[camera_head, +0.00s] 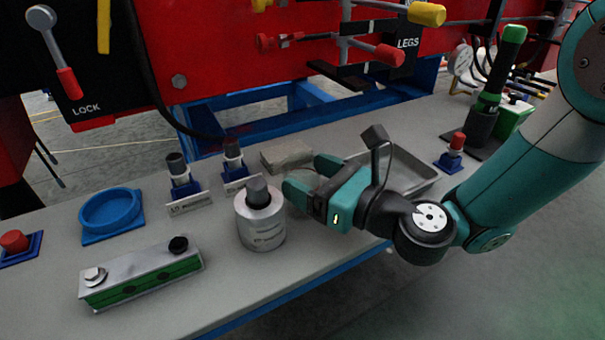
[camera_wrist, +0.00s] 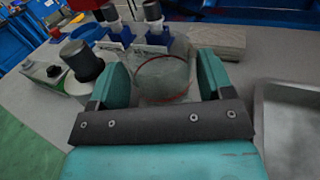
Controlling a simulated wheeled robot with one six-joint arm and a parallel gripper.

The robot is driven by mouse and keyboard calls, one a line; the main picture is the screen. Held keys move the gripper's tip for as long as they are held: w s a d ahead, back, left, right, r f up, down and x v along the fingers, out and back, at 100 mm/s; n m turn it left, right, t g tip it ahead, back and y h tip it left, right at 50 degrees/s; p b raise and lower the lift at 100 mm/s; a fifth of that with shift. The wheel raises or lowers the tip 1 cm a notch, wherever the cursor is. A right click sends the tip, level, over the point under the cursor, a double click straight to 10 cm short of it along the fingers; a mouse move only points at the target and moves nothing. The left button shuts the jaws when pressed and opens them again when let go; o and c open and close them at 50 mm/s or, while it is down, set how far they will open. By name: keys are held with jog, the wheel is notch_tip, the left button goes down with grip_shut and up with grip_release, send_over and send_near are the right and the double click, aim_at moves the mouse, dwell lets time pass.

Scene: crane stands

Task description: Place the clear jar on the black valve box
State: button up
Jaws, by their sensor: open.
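The clear jar (camera_wrist: 167,80), see-through with a thin red ring, stands on the grey bench between my fingers in the wrist view. In the head view it is mostly hidden by my gripper (camera_head: 308,178). My gripper is open, with one finger on each side of the jar; I cannot tell whether either touches it. No plainly black box shows. Two small blue boxes with black knobs (camera_head: 181,178) (camera_head: 233,163) stand at the back, and a long green and grey box (camera_head: 140,275) has one black knob; I cannot tell which is the black valve box.
A silver cylinder with a dark knob (camera_head: 260,222) stands close left of my gripper. A grey block (camera_head: 286,155) lies behind it, and a metal tray (camera_head: 425,176) lies to the right. A blue round holder (camera_head: 110,210) is at left. The red machine (camera_head: 220,60) rises behind the bench.

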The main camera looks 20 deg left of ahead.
jog(key=shift+x, duration=0.85)
jog(key=c, duration=0.8)
